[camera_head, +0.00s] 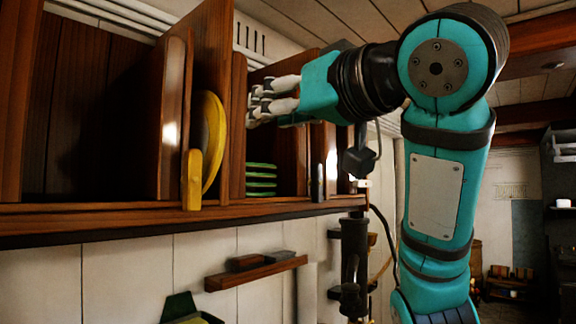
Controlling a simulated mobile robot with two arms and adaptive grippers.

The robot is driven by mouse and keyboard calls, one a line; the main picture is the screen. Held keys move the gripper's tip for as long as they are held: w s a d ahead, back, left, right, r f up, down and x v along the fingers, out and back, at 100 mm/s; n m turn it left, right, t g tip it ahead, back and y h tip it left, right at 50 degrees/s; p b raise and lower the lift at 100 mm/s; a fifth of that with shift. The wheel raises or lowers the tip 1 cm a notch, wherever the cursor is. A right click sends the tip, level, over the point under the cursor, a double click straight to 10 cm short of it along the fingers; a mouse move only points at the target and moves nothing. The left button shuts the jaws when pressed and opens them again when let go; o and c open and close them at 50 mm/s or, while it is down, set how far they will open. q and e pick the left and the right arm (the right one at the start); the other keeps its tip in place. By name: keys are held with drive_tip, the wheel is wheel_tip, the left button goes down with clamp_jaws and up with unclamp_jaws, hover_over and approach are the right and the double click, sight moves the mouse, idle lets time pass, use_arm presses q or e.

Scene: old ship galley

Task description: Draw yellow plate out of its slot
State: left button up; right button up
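The yellow plate (214,140) stands on edge in a narrow slot of the wooden wall rack, between upright wooden dividers. Its left part is hidden by a divider and by a yellow upright piece (192,180) at the slot's front edge. My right gripper (256,103) reaches in from the right, with its pale fingers pointing left. It is to the right of the plate, with a divider (238,125) between them in the picture, and does not appear to touch the plate. Whether its fingers are open or shut is unclear. My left gripper is out of view.
Several green-rimmed plates (261,180) lie stacked in the compartment below my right gripper. The rack's shelf edge (120,222) runs along the front. A small wooden ledge (256,273) and a dark green object (181,307) are lower down. The wide left compartment looks empty.

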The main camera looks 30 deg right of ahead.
drive_tip(key=s+b, duration=0.1)
drive_tip(key=s, duration=0.2)
drive_tip(key=p, duration=0.7)
approach(221, 134)
drive_tip(key=w, duration=0.3)
drive_tip(key=w+a, duration=0.1)
drive_tip(key=w, duration=0.4)
drive_tip(key=shift+w+a, duration=0.25)
drive_tip(key=shift+w, duration=0.05)
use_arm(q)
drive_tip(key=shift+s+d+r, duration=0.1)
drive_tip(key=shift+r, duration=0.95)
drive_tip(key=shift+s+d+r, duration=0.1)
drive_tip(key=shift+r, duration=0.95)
use_arm(e)
drive_tip(key=shift+w+a, duration=0.15)
drive_tip(key=shift+w, duration=0.45)
drive_tip(key=shift+c, duration=0.3)
clamp_jaws()
